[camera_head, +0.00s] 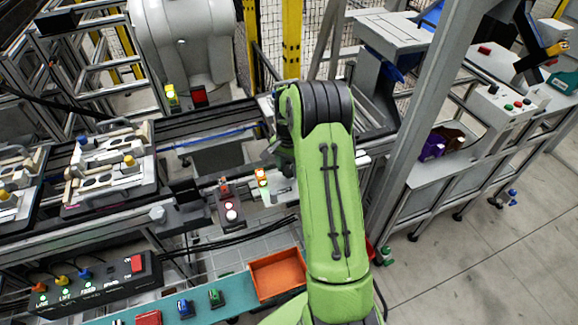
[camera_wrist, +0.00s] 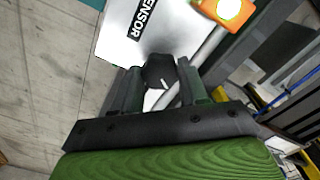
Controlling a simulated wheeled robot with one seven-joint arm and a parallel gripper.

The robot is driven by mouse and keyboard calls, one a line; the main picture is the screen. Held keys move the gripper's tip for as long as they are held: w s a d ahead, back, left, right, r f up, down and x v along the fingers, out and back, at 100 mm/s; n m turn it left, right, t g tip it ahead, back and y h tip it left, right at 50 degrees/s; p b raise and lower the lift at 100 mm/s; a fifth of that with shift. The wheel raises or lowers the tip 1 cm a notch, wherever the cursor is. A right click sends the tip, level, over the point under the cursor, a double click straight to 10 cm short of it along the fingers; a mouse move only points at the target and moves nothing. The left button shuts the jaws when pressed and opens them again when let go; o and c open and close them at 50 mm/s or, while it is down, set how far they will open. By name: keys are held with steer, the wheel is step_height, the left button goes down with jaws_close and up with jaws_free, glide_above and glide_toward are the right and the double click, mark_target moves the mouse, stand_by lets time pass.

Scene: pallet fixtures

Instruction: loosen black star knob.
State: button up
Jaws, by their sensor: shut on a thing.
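The black star knob (camera_wrist: 160,72) shows in the wrist view between my gripper's two fingers, with a short white mark on its face. It sits at the lower edge of a white plate with the word SENSOR (camera_wrist: 145,20) on it. My gripper (camera_wrist: 160,88) is shut on the knob, one finger on each side. In the head view my green arm (camera_head: 330,190) covers much of the middle. The knob and the fingertips are hidden or too small to tell there.
An orange lit lamp (camera_wrist: 228,10) is close to the right of the plate; it also shows in the head view (camera_head: 261,177). Pallets with fixtures (camera_head: 110,170) stand at the left on a conveyor. An orange tray (camera_head: 276,274) and a switch box (camera_head: 95,283) are in front.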

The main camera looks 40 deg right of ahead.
mark_target(290, 170)
steer(key=n, duration=0.5)
steer(key=shift+r+n, duration=0.1)
steer(key=shift+n, duration=0.2)
steer(key=n, duration=0.5)
steer(key=shift+d+n, duration=0.1)
steer(key=shift+n, duration=0.3)
steer(key=o, duration=1.1)
steer(key=shift+c, duration=0.2)
step_height(290, 170, up, 16)
steer(key=p, duration=0.2)
